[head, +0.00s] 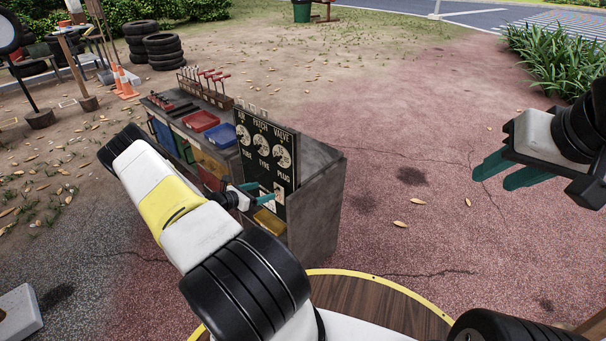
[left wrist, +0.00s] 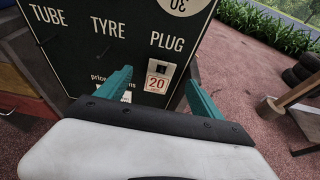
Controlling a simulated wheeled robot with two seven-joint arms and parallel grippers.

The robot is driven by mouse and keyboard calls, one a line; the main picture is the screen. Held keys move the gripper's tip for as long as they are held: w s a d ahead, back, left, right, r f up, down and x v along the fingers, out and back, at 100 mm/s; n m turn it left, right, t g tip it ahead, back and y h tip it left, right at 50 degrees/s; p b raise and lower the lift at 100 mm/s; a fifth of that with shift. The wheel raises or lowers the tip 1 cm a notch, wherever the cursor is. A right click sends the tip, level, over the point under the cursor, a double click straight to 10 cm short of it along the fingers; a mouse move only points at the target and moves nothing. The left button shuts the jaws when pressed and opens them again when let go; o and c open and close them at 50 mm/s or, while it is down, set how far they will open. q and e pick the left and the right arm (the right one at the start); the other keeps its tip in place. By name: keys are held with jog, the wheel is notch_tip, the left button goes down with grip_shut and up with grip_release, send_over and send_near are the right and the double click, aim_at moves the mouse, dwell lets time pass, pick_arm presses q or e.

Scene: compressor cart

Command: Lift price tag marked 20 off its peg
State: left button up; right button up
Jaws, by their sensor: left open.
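The price tag marked 20 (left wrist: 157,82) is a small white card with a red number and a dark hole or peg near its top. It hangs on the black price board (left wrist: 90,55) below the word PLUG. In the head view the tag (head: 279,190) shows low on the board (head: 262,150). My left gripper (head: 264,193) is open in front of the board. In the left wrist view its teal fingers (left wrist: 158,88) stand on either side of the tag, with no clear contact. My right gripper (head: 492,180) is open and empty, out to the right, above the ground.
The board stands on a grey cart (head: 318,205) with red and blue bins (head: 221,135) and a rack of red-handled tools (head: 205,88). A round wooden top with a yellow rim (head: 385,300) is close in front. Tyres (head: 163,50) and cones (head: 125,83) stand far left. Ground right of the cart is clear.

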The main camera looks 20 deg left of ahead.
aim_at(278, 186)
pick_arm(q)
jog(key=x, duration=0.7)
jog(key=shift+d, duration=0.2)
jog(key=c, duration=1.4)
jog(key=shift+r, duration=0.1)
jog(key=shift+r, duration=0.25)
jog(key=s+a, duration=0.2)
jog(key=s, duration=0.3)
jog(key=s+a, duration=0.2)
jog(key=s, duration=0.4)
jog(key=s+a, duration=0.2)
jog(key=s, duration=0.3)
jog(key=shift+s+a+r, duration=0.4)
